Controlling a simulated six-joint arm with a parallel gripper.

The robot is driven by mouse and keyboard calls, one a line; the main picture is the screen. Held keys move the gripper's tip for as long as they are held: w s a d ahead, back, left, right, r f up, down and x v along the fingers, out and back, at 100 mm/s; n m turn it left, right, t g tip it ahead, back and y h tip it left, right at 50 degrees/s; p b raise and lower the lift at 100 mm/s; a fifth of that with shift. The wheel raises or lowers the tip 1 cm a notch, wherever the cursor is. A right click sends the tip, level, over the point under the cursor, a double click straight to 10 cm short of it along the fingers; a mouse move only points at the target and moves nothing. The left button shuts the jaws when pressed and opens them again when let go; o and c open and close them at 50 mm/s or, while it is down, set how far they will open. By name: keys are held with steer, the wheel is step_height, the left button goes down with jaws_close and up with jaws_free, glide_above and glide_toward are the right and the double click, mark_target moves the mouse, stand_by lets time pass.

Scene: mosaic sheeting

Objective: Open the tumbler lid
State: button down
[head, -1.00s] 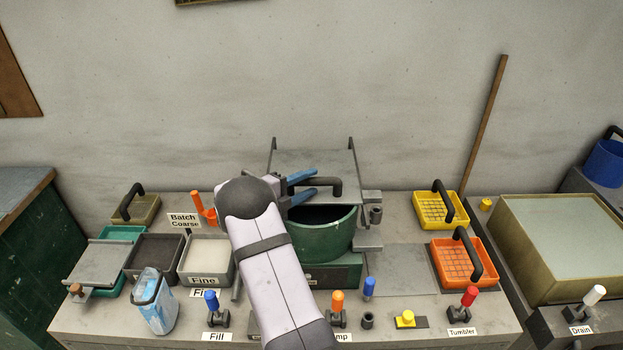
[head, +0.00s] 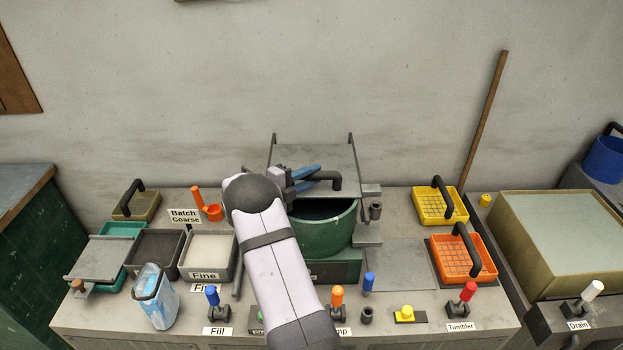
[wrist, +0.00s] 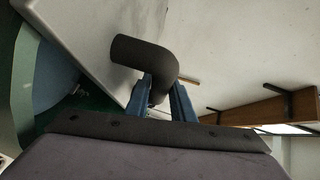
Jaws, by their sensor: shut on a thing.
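The green tumbler (head: 327,236) stands at the middle back of the bench, its dark opening partly showing at the top. Its flat grey lid (head: 322,157) is raised and tilted over the back of the opening. The lid carries a black bent handle (head: 336,182), which also shows large in the wrist view (wrist: 143,55). My gripper (head: 317,178) has blue fingers at the handle. In the wrist view the fingers (wrist: 160,95) lie on either side of the handle's end and are shut on it. My arm hides part of the tumbler's left side.
Yellow (head: 434,206) and orange (head: 462,259) handled trays sit to the right. Grey bins (head: 208,257), a blue-white jug (head: 156,298) and an orange scoop (head: 214,212) stand left. Several levers, including a red-topped one (head: 468,292), line the front edge.

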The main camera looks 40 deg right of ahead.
mark_target(311, 163)
steer(key=w+d+b, duration=0.2)
steer(key=w+d, duration=0.2)
steer(key=shift+w+d+f, duration=0.15)
steer(key=shift+w+d, duration=0.25)
steer(key=shift+w+d+b, duration=0.35)
steer(key=shift+w+d, duration=0.05)
steer(key=shift+w, duration=0.05)
steer(key=c, duration=1.5)
jaws_free()
steer(key=shift+c, duration=0.2)
steer(key=shift+a+r+b, duration=0.2)
steer(key=shift+a+b, duration=0.25)
steer(key=shift+a, duration=0.75)
steer(key=shift+a+r+b, duration=0.25)
steer(key=shift+a+b, duration=0.25)
steer(key=shift+a, duration=0.7)
steer(key=shift+a+r+b, duration=0.2)
steer(key=shift+a+b, duration=0.25)
steer(key=shift+a, duration=0.75)
